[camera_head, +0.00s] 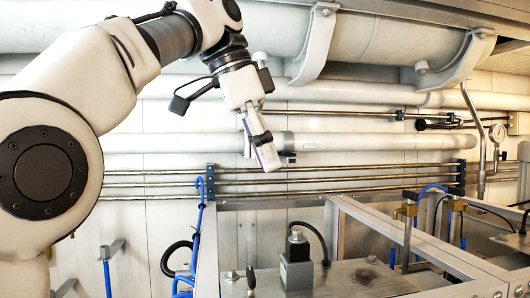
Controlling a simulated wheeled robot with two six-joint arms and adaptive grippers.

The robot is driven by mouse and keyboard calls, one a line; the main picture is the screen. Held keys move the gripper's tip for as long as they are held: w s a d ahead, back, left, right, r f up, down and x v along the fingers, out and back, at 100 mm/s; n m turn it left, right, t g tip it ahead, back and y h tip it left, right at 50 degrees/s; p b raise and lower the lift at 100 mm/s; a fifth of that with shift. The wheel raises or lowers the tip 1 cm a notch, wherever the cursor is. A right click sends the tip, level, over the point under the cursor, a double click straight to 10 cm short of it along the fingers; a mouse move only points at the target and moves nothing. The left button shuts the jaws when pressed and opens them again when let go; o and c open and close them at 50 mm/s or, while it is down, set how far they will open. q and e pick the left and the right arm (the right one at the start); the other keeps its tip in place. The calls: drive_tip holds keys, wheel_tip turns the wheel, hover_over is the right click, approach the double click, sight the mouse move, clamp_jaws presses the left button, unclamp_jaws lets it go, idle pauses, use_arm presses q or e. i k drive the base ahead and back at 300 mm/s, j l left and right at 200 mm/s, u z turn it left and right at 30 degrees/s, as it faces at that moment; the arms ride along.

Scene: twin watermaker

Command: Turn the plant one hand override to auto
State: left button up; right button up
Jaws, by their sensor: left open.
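My left arm comes in from the left and reaches across the upper middle. My left gripper (266,157) hangs at its end, pointing down and slightly right, in front of the wall pipes. It is seen edge-on, is open and holds nothing that I can see. I cannot pick out with certainty the plant one hand override or its auto mark. A grey block with a round top (296,262) stands on the metal frame below the gripper, well apart from it. A small black-handled part (251,278) stands to its left. My right gripper is not in view.
Large white pipes (375,40) with brackets run along the top. Thin metal pipes (340,171) cross the wall behind the gripper. A metal frame (405,238) fills the lower right, with fittings and blue hoses (197,235).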

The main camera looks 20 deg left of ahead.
sight(251, 279)
drive_tip(key=k+j, duration=0.15)
drive_tip(key=k, duration=0.35)
drive_tip(key=k+j, duration=0.15)
drive_tip(key=k, duration=0.35)
